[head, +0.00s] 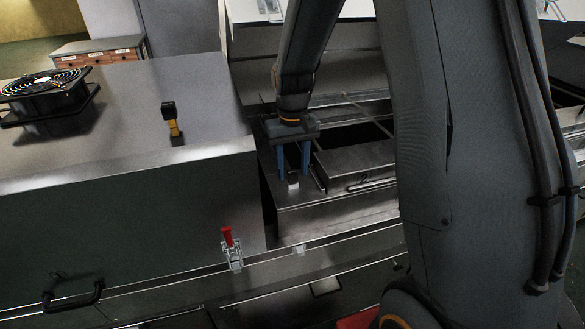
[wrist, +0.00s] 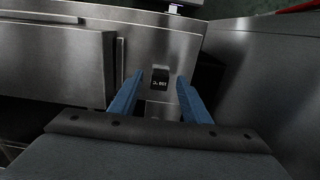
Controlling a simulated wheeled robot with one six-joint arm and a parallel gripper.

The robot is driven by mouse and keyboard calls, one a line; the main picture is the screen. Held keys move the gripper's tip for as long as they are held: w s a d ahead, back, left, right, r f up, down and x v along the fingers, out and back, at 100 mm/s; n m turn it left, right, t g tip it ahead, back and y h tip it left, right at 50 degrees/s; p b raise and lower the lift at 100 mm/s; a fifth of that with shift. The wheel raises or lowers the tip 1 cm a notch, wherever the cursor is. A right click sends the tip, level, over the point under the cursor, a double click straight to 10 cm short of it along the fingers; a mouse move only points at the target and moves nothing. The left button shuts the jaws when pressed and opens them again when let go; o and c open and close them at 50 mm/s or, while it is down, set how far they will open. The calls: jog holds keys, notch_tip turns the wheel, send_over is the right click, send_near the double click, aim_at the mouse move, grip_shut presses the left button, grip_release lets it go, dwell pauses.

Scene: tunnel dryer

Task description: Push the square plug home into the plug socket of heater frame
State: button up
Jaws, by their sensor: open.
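My gripper (head: 292,175) points down over the steel heater frame (head: 345,212), with its two blue fingers apart. It also shows in the wrist view (wrist: 160,80). A small pale piece (head: 293,181) shows low between the fingers in the head view. How deep any plug sits cannot be made out.
A steel cabinet top (head: 120,135) at left holds a black fan (head: 45,88) and a black-and-yellow item (head: 171,118). A red-handled clamp (head: 229,245) is on the front edge. A raised steel panel (head: 355,160) lies right of my gripper. A drawer box (head: 98,50) stands behind.

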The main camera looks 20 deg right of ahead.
aim_at(293, 173)
notch_tip(293, 173, up, 8)
jog(key=shift+f+b, duration=0.2)
jog(key=shift+b, duration=0.85)
